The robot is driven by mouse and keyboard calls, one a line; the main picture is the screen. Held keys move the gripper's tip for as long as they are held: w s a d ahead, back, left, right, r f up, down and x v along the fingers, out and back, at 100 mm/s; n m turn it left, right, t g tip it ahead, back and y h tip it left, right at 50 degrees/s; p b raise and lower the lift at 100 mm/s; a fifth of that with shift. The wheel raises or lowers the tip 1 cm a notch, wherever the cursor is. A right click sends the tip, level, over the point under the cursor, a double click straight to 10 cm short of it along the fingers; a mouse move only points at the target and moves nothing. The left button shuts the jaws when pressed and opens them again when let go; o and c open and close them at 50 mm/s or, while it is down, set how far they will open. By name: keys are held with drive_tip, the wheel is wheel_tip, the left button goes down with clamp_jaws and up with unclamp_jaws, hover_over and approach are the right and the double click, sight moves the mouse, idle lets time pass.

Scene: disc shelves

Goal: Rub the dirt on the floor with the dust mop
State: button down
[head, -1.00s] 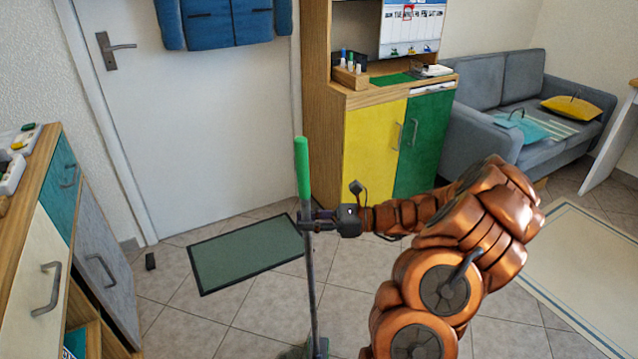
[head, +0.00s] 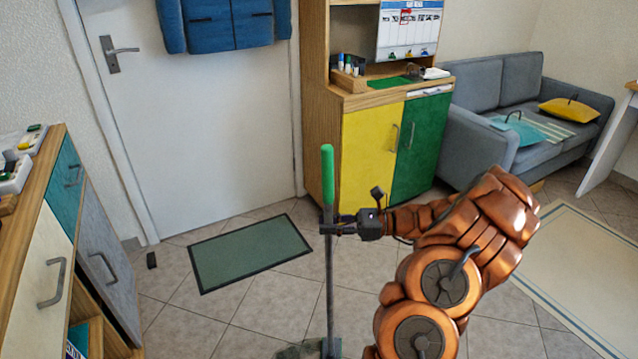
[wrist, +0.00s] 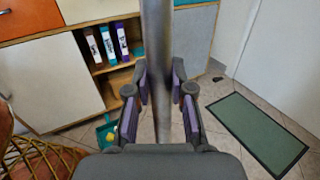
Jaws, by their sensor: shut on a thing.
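The dust mop (head: 329,275) stands nearly upright, with a green grip at the top and a thin grey pole below. My gripper (head: 331,228) is shut on the pole just below the green grip. In the wrist view the pole (wrist: 157,45) runs between the two fingers of my gripper (wrist: 160,95). The mop's foot is at the bottom edge of the head view, partly cut off. A dull grey-green patch (head: 292,352) shows on the floor there; I cannot tell whether it is dirt or part of the mop head.
A green doormat (head: 250,252) lies before the white door (head: 220,130). A cabinet with yellow and green doors (head: 370,155) stands behind the mop. A low cabinet (head: 60,240) is at left, a grey sofa (head: 480,115) and pale rug (head: 585,265) at right.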

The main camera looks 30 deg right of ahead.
drive_tip(key=shift+w+a, duration=0.55)
drive_tip(key=shift+a, duration=10.1)
wheel_tip(320, 180, up, 8)
drive_tip(key=p, duration=0.5)
drive_tip(key=shift+p, duration=0.4)
drive_tip(key=shift+d+f, duration=0.1)
